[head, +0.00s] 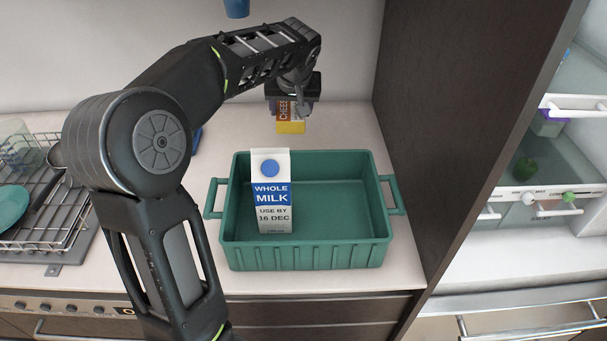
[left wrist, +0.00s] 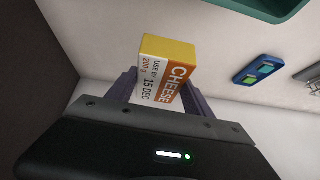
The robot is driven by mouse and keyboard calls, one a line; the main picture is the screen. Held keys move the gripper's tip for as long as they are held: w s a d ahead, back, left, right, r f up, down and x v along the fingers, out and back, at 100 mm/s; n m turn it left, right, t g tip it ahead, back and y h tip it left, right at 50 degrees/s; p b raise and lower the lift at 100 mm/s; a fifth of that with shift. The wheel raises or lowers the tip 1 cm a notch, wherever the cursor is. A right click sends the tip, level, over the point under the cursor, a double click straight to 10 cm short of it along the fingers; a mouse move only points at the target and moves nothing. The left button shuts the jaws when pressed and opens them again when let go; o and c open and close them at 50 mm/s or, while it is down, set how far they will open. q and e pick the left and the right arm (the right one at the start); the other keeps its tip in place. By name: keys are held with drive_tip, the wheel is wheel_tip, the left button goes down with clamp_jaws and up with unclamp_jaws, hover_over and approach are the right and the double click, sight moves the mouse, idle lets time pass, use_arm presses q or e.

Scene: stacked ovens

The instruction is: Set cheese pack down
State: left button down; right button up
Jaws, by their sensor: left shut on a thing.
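The cheese pack (head: 290,124) is a small box with a yellow end and an orange and white label. My left gripper (head: 293,103) is shut on it, and the left wrist view shows the pack (left wrist: 166,72) between the two fingers (left wrist: 160,92). In the head view it appears behind the green crate (head: 333,254), over the back strip of the counter (head: 345,122). I cannot tell whether it touches the counter. The crate's rim also shows in the left wrist view (left wrist: 255,8). My right gripper is not in view.
A milk carton (head: 271,190) stands in the left part of the crate; the crate's right part is empty. A wire dish rack (head: 45,225) is at the left. A dark tall panel (head: 425,75) bounds the counter on the right, beside an open fridge (head: 545,165).

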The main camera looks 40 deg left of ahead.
sight(292, 132)
use_arm(q)
drive_tip(key=shift+d+f, duration=0.1)
drive_tip(key=shift+f, duration=0.15)
drive_tip(key=shift+f, duration=0.1)
drive_tip(key=shift+f, duration=3.1)
drive_tip(key=shift+f+p, duration=0.35)
drive_tip(key=shift+f, duration=1.5)
drive_tip(key=shift+c, duration=2)
unclamp_jaws()
drive_tip(key=shift+f, duration=0.1)
